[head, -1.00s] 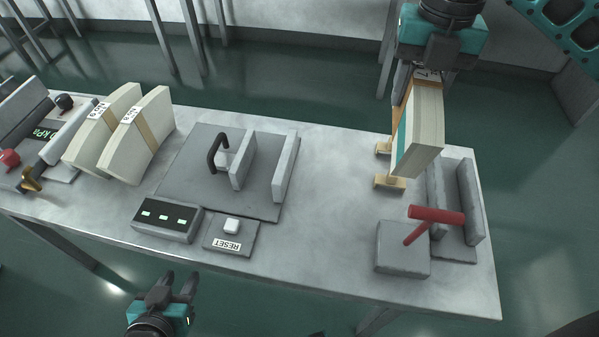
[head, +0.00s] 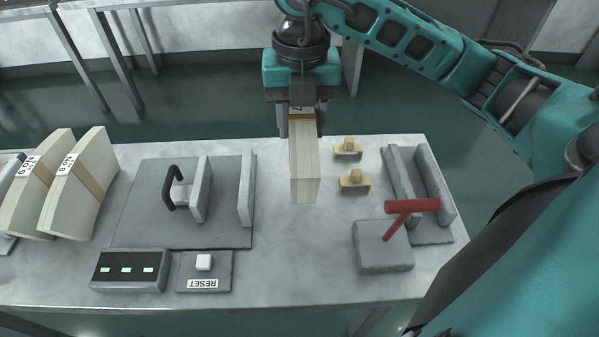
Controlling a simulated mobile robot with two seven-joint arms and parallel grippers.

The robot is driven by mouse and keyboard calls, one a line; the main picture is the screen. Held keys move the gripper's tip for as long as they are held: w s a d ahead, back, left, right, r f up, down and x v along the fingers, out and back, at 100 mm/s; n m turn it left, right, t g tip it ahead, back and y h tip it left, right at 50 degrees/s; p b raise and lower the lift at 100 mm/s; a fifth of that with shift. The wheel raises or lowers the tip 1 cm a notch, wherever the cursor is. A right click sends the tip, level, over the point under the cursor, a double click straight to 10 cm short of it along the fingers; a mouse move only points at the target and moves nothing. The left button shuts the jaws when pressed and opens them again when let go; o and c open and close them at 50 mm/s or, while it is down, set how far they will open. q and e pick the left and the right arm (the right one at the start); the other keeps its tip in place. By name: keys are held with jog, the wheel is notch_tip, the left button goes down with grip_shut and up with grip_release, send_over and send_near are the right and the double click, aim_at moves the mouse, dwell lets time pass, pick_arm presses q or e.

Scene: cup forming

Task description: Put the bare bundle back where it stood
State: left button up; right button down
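My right gripper (head: 302,118) is shut on the upper end of a pale bundle (head: 304,168) and holds it upright, end towards me, in front of the table's middle. A brown-orange strip shows at its top between the fingers. The bundle appears to hang above the table, to the right of the dark plate (head: 128,225) with two grey upright walls (head: 246,190). Its underside and far side are hidden. My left gripper is out of view.
Two small wooden stands (head: 354,182) sit right of the held bundle. Further right are a grey two-walled holder (head: 432,185) and a block (head: 383,250) with a red-handled tool (head: 410,205). A display box (head: 130,270) and RESET button (head: 204,262) lie in front. Bare table lies below the bundle.

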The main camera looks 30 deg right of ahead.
notch_tip(320, 180, down, 11)
jog(key=shift+r+b, duration=0.2)
jog(key=shift+b, duration=0.35)
jog(key=shift+f, duration=0.1)
jog(key=shift+f, duration=0.15)
jog(key=c, duration=0.6)
grip_release()
notch_tip(320, 180, up, 12)
jog(key=shift+r+p, duration=0.25)
jog(key=shift+p, duration=0.6)
